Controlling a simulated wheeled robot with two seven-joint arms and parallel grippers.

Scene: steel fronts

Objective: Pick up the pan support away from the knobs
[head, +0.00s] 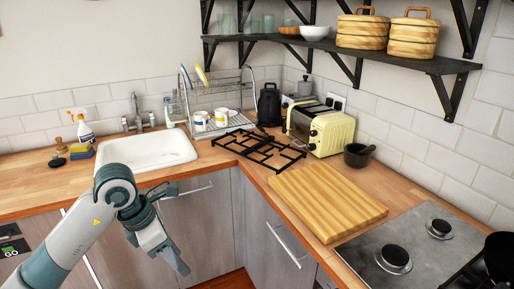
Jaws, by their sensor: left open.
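A black pan support (262,151), an open metal grate, lies flat on the wooden counter in the corner, between the dish rack and the yellow toaster. At the right, the hob (418,243) shows two bare burners, and part of another dark grate shows at its lower right edge beneath a black pan. I cannot make out any knobs. My left gripper (176,262) is open and empty, pointing down in front of the cabinet fronts, below the counter edge and well to the left of the pan support. My right gripper is not in view.
A wooden cutting board (327,202) lies between the pan support and the hob. The toaster (320,129), a dark mortar (357,155) and a black kettle (269,105) stand behind. The dish rack (222,124) and sink (146,152) are left. A shelf (400,60) hangs above.

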